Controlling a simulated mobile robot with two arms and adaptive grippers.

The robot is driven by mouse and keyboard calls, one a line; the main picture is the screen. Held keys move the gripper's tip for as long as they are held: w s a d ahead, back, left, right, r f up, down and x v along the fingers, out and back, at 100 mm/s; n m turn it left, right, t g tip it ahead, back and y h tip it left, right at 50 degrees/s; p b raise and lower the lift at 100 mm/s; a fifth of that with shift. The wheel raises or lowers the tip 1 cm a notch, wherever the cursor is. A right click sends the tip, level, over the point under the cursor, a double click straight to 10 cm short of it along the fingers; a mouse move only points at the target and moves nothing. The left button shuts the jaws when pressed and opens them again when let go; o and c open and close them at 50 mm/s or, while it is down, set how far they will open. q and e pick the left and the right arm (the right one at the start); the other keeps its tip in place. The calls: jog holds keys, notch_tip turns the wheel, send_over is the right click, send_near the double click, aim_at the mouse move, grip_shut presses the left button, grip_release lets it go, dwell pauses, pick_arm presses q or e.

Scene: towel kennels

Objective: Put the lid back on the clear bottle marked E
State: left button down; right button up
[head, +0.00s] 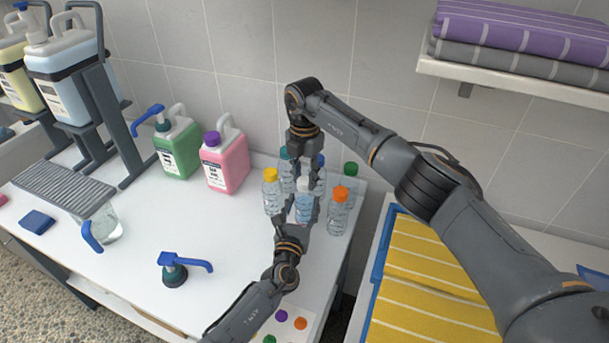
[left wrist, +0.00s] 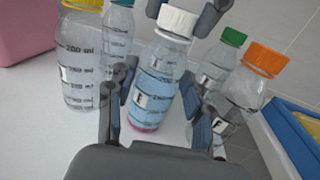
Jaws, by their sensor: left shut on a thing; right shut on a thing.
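The clear bottle (head: 303,207) stands upright on the white table among other bottles. In the left wrist view the bottle (left wrist: 153,88) holds pale blue liquid, and its small letter looks like E. My left gripper (head: 303,222) is shut around its body, with a finger on each side. A white lid (left wrist: 177,21) is at the bottle's mouth; it also shows in the head view (head: 304,185). My right gripper (head: 305,180) comes down from above, shut on the white lid. The lid appears to touch the neck; I cannot tell whether it is tight.
Close around stand bottles with yellow (head: 272,195), orange (head: 338,212) and green (left wrist: 221,60) caps, and others behind. Pink (head: 225,165) and green (head: 177,145) jugs stand left. A loose pump head (head: 175,270) is at the front.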

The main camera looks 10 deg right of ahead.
jog(key=m, duration=0.6)
jog(key=shift+m, duration=0.3)
jog(key=m, duration=1.2)
jog(key=shift+m, duration=0.3)
jog(key=o, duration=0.7)
jog(key=shift+s+r, duration=0.1)
jog(key=shift+r, duration=2.15)
